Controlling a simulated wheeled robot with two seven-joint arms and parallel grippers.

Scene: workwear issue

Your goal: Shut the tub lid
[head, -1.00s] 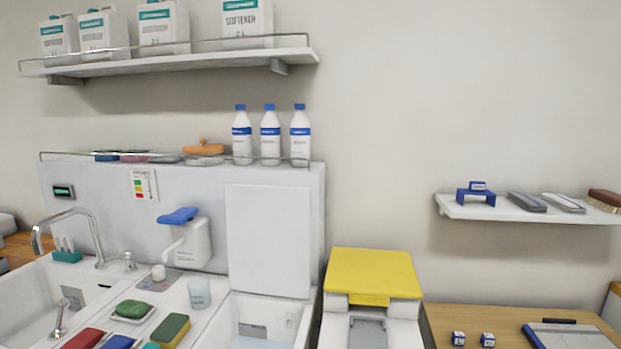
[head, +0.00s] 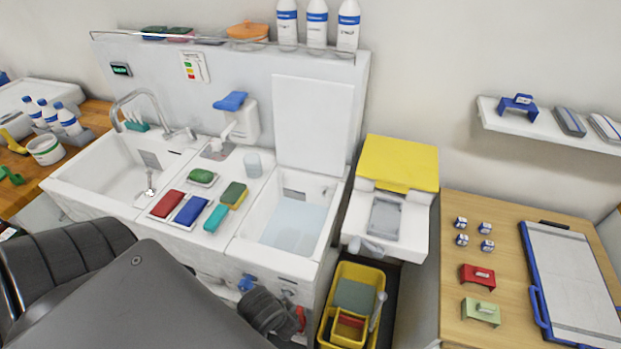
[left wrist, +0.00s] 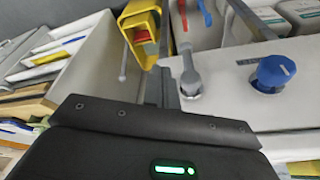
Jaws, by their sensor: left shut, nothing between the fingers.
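The tub (head: 295,222) is the right-hand basin of the white sink unit, with pale bluish water inside. Its white lid (head: 313,122) stands upright at the tub's back edge, open, leaning near the splashback. My left arm comes in at the bottom left of the head view. Its dark gripper end (head: 268,312) is low in front of the unit, below the tub's front rim and apart from the lid. In the left wrist view the fingers (left wrist: 166,88) are shut and empty, near a grey knob and a blue knob (left wrist: 274,72). My right gripper is not in view.
A soap dispenser (head: 243,120) and a cup (head: 253,164) stand left of the lid. Brushes and sponges (head: 232,195) lie left of the tub. A yellow-lidded bin (head: 402,163) stands to the right, above a yellow bucket (head: 350,275). The space above the tub looks clear.

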